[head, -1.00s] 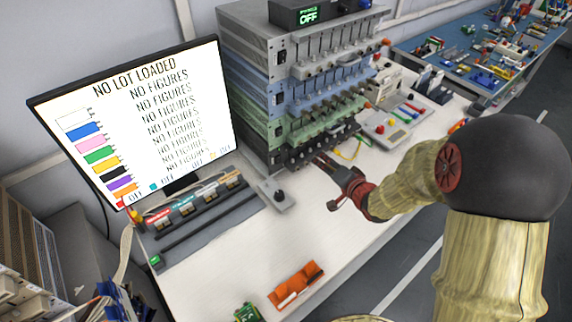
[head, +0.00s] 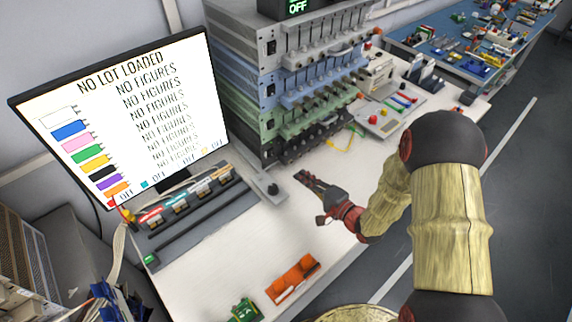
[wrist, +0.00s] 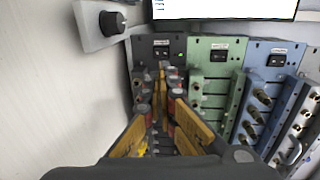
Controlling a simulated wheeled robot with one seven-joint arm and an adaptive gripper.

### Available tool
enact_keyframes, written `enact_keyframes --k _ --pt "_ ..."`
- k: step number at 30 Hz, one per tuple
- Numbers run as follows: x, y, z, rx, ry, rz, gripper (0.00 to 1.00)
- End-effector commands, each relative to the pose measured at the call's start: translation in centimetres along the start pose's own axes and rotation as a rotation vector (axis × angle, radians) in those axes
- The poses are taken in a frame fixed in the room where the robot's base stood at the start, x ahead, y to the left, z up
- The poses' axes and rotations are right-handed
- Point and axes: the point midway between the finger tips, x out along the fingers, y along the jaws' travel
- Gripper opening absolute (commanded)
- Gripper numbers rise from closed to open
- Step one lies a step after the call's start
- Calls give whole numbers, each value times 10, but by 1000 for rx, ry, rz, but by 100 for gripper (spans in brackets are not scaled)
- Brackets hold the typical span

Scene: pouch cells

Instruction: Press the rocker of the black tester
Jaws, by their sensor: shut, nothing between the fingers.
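The black tester (head: 318,142) is the lowest unit of the stack, on the white bench. In the wrist view the stack is turned sideways and the black tester (wrist: 150,47) is at the left. Its rocker (wrist: 161,53) shows just above my fingertips; I cannot tell which way it is tipped. My gripper (head: 300,178) is shut and empty, low over the bench in front of the tester, apart from it in the head view. In the wrist view my gripper (wrist: 165,85) hides part of the tester's front.
Green (head: 300,122), blue (head: 290,85) and grey (head: 300,38) units sit above. A grey box with a black knob (head: 272,188) stands left of my gripper. A monitor (head: 130,110) and an orange part (head: 293,279) are also on the bench; its middle front is mostly clear.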

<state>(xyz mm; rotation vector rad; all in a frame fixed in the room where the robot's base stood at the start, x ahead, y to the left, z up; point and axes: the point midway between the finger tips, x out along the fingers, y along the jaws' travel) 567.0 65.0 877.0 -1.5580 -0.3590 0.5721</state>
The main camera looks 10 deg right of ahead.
Motion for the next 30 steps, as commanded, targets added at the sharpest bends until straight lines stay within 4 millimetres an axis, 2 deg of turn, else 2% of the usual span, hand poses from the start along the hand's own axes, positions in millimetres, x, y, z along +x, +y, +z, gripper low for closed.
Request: enact_keyframes --k 5,18,24,30 --pt "24 2 2 -3 -5 -1 0" --pt "107 3 1 -2 -3 -1 0" --pt "130 2 1 -1 -1 0 0" --pt "137 0 1 -1 -1 0 0"
